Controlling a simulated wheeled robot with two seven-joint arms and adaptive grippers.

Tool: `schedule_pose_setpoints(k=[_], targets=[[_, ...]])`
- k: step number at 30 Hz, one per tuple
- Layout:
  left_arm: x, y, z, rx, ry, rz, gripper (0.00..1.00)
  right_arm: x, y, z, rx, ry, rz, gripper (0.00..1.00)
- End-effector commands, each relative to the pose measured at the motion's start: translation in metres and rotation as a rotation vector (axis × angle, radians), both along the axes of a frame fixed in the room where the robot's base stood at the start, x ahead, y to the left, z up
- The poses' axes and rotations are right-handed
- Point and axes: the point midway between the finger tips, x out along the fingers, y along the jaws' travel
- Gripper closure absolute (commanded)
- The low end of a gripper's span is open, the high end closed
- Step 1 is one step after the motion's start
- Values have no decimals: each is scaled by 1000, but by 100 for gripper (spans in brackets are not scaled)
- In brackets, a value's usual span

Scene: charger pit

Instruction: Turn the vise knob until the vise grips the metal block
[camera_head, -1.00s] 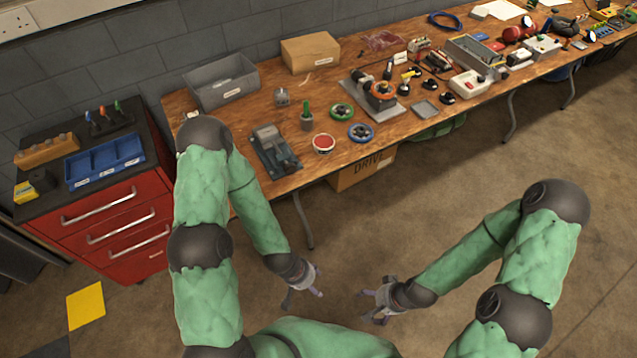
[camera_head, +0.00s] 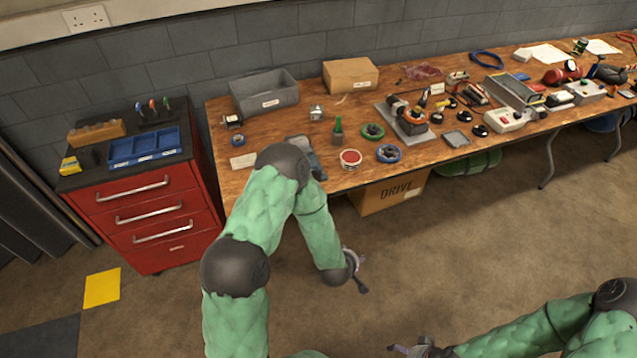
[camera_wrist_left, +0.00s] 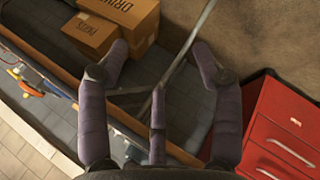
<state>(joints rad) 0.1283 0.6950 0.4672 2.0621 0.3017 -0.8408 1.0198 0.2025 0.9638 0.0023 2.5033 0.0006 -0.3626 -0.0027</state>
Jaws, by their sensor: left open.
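The dark grey vise (camera_head: 316,162) sits near the front edge of the workbench in the head view, partly hidden behind my left arm. Its knob and any metal block in its jaws cannot be made out. My left gripper (camera_head: 358,272) hangs in front of the bench, below its top and apart from the vise.
The wooden bench (camera_head: 350,176) holds a grey bin (camera_head: 264,92), a cardboard box (camera_head: 350,75), a red-topped tin (camera_head: 350,159), a blue handwheel (camera_head: 389,153) and a green one (camera_head: 372,131). A red drawer cabinet (camera_head: 150,215) stands left. Open floor lies in front.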

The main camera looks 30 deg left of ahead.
Motion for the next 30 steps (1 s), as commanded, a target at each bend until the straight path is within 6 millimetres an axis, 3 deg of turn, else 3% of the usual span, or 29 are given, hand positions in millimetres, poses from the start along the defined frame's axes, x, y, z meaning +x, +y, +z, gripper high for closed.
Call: schedule_pose_setpoints(k=[1,6,12,21,30], targets=[[16,8,2,-35,-64,112,34,0,0,-8,0,0,0,12],[58,41,26,-208,-313,511,34,0,0,-22,0,0,0,12],[85,79,62,-479,-658,903,34,0,0,-38,0,0,0,12],[84,121,117,-946,-1191,1257,34,0,0,-58,0,0,0,12],[75,135,136,-1145,-1394,1327,34,0,0,-64,0,0,0,12]])
